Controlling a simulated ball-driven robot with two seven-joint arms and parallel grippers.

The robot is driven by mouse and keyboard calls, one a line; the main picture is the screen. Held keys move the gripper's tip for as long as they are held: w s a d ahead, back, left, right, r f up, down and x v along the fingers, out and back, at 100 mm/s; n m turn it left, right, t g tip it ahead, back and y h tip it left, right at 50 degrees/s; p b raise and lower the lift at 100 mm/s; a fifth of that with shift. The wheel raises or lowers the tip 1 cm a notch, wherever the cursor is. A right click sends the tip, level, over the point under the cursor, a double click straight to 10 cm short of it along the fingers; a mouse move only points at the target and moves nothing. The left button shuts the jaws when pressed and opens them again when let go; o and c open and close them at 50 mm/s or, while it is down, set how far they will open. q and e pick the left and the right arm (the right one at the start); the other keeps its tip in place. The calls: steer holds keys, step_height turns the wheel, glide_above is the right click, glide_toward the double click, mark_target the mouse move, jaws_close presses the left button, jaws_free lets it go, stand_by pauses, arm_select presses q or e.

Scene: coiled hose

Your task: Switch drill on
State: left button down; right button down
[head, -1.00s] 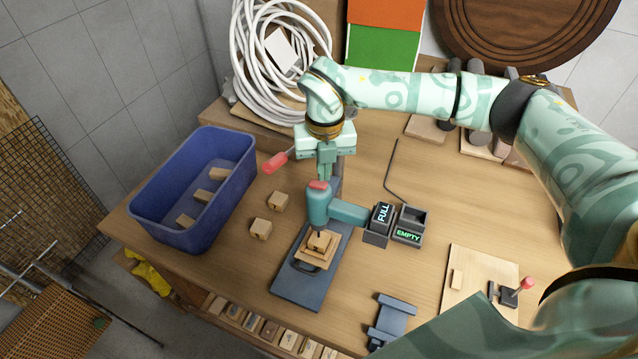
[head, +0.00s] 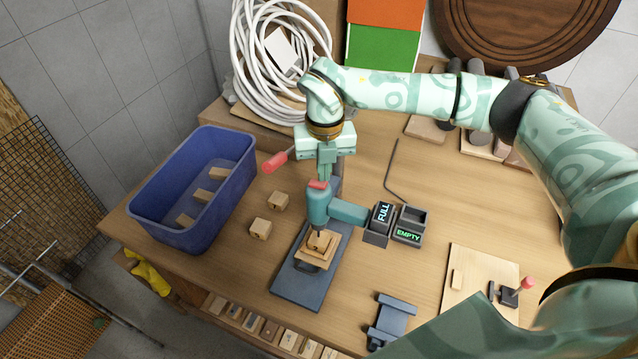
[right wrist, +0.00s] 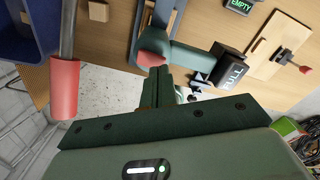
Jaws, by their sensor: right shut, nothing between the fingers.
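The teal drill (head: 319,206) stands upright in a dark grey stand (head: 290,287), its bit above a wooden block (head: 319,241). A red button (head: 317,185) tops the drill; it also shows in the right wrist view (right wrist: 152,58). A dark pack marked FULL (head: 381,219) is at the end of the drill's handle. My right gripper (head: 325,177) is shut and empty, its fingertips right at the red button; whether they touch it I cannot tell. The fingers also show in the right wrist view (right wrist: 158,80). My left gripper is not in view.
A red-gripped lever (head: 275,162) sticks out left of my right gripper. A holder marked EMPTY (head: 408,235) stands right of the drill. A blue crate (head: 245,178) with several blocks is at the left. White coiled hose (head: 250,75) lies behind.

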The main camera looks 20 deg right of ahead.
steer(key=shift+s+f+b, duration=0.1)
steer(key=shift+f+b, duration=0.55)
steer(key=shift+f, duration=0.35)
steer(key=shift+r, duration=0.15)
step_height(320, 180, up, 7)
steer(key=p, duration=0.5)
steer(key=shift+p, duration=0.3)
stand_by(0.5)
